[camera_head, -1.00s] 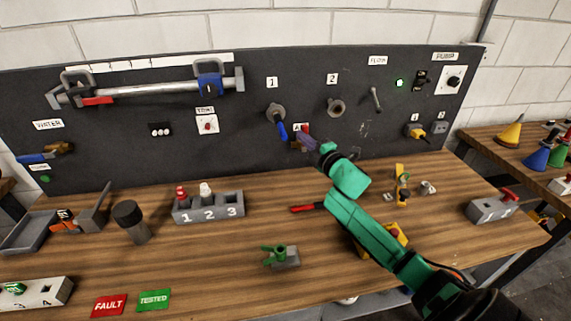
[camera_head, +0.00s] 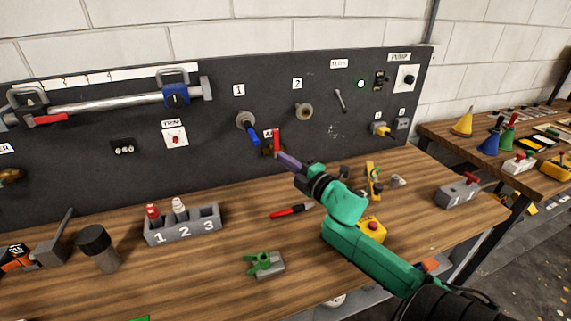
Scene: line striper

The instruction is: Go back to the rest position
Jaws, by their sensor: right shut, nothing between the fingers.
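My right gripper (camera_head: 290,161) is at the end of the green arm that comes in from the lower right. It is shut and empty, and its purple fingers point up and left toward the black panel (camera_head: 330,112). The fingertips show just below the red lever (camera_head: 276,141) at the panel's lower edge; I cannot tell whether they touch it. A blue-handled valve (camera_head: 248,128) under label 1 is up and left of the fingertips. My left gripper is not in view.
On the wooden bench (camera_head: 215,270) are a numbered grey block (camera_head: 183,230) with red and white pieces, a green-handled clamp (camera_head: 265,264), a red pen-like tool (camera_head: 291,211), and a yellow box (camera_head: 372,229) beside my arm. A second table (camera_head: 440,131) stands at the right.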

